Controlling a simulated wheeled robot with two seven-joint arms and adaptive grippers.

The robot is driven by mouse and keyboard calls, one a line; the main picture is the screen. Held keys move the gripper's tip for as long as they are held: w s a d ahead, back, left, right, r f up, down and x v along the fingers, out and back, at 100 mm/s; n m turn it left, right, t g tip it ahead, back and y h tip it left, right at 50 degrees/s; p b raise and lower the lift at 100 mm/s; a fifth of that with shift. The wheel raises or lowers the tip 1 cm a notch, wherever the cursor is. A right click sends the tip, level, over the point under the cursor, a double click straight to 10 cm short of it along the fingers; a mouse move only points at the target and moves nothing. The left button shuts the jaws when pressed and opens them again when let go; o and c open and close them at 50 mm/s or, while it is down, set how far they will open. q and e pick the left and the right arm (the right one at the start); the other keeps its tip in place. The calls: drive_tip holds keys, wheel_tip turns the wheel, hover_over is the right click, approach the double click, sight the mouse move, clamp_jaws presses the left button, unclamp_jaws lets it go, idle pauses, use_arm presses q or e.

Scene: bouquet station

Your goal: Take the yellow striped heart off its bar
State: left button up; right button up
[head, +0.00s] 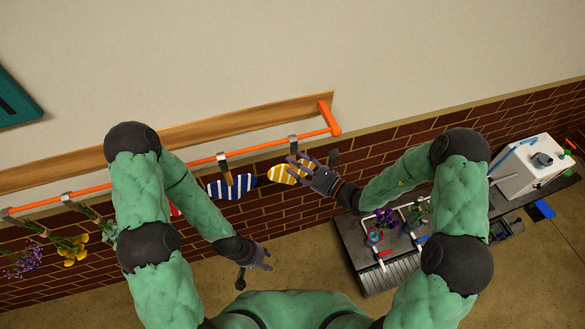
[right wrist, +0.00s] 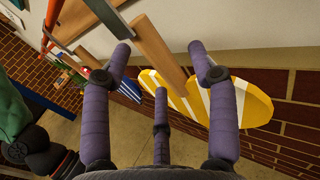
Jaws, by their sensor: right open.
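The yellow striped heart (head: 282,174) hangs below the orange bar (head: 262,149) near its right end. In the right wrist view the heart (right wrist: 252,106) shows white stripes and a wooden stick (right wrist: 160,52) running up from it. My right gripper (head: 294,165) is open at the heart, partly covering it in the head view. In the right wrist view the fingers (right wrist: 159,50) stand apart, with the stick between them in the picture; contact cannot be told. My left gripper (head: 265,257) is low in front of my body, away from the bar, with its jaw opening unclear.
A blue striped heart (head: 231,187) hangs just left of the yellow one. Yellow flowers (head: 73,249) and purple flowers (head: 22,260) hang farther left. A brick wall (head: 275,215) lies behind. A dark table (head: 362,258) with flowers and a white box (head: 540,165) stand at right.

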clamp_jaws()
